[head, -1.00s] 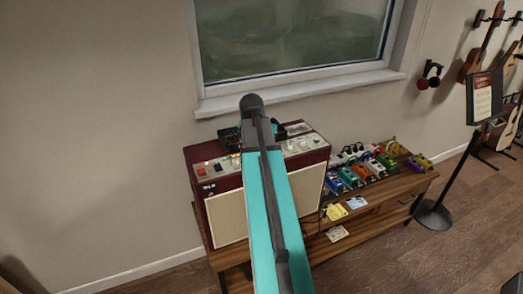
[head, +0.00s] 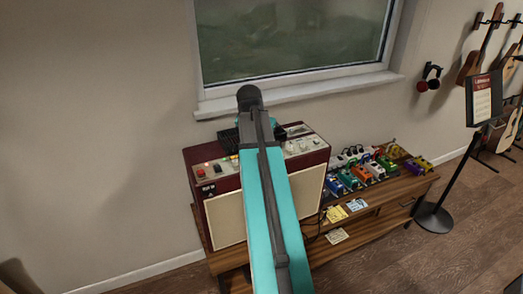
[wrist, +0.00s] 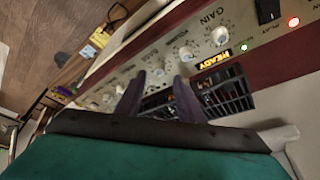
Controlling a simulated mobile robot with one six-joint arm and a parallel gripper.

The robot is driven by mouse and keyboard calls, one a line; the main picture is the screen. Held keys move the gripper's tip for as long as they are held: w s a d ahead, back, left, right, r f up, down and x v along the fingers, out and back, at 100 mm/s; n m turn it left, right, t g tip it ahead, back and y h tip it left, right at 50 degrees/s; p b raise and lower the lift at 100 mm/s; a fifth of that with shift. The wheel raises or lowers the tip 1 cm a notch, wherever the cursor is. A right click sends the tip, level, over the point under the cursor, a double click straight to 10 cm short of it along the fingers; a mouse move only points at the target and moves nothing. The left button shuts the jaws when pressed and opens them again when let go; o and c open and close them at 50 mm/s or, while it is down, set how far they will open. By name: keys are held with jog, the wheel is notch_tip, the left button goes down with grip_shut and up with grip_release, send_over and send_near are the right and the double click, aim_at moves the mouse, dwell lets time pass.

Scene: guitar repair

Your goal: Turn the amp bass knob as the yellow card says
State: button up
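The maroon amp (head: 312,154) stands on a wooden bench, with a cream control panel along its top. In the wrist view the panel carries a row of pale knobs, among them the knob by the GAIN label (wrist: 220,36) and one beside it (wrist: 186,53). The other labels are too small to read, so I cannot tell which knob is bass. My gripper (wrist: 160,77) has its two dark fingers apart over the panel's row of knobs, with a knob showing near the gap; contact is unclear. The yellow card (head: 336,213) lies on the bench right of the amp; its writing is unreadable.
A blue card (head: 356,204) lies beside the yellow one, and a pale card (head: 337,235) lies lower down. Several coloured pedals (head: 362,170) fill the bench to the right. A lit READY display (wrist: 214,62) and dark vent slots border the knobs. The window sill (head: 300,98) is behind.

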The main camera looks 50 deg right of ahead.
jog(key=b+v, duration=0.2)
jog(key=v, duration=0.7)
jog(key=shift+a+r, duration=0.2)
jog(key=shift+r, duration=0.2)
